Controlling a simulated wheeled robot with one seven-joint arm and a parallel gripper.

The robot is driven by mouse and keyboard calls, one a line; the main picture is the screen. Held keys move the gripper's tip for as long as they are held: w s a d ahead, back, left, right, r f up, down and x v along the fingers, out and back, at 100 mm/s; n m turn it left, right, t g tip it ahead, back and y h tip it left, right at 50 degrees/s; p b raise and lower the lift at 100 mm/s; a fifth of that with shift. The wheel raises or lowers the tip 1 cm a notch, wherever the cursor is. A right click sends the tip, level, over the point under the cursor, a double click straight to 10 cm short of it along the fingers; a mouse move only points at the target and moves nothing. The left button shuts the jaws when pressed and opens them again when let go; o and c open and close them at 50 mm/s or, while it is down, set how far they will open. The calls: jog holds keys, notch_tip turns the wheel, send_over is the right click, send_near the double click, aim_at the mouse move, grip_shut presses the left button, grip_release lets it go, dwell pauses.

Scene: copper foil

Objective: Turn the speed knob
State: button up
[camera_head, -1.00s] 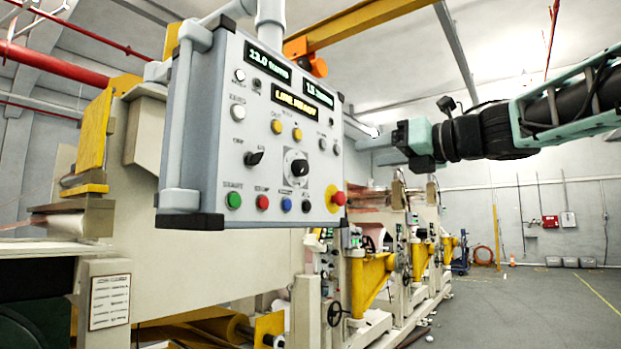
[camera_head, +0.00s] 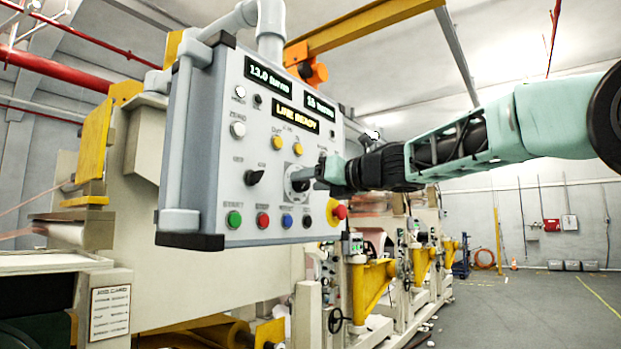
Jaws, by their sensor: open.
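The grey control panel (camera_head: 215,140) hangs in the upper middle of the view. Its speed knob (camera_head: 297,183), a dark knob on a pale round dial, sits in the lower middle of the panel face. My gripper (camera_head: 308,174) reaches in from the right, with its fingertips at the dial. The jaws are open. I cannot tell whether a finger touches the knob.
Below the dial is a row of green (camera_head: 234,219), red (camera_head: 262,220), blue (camera_head: 287,221) and black buttons. A red emergency button (camera_head: 340,212) on yellow is close below my wrist. A black selector (camera_head: 255,177) is left of the dial. Free floor lies at right.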

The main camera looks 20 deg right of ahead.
jog(key=shift+w+a, duration=0.25)
jog(key=shift+w, duration=0.1)
jog(key=c, duration=1)
jog(key=shift+m, duration=0.3)
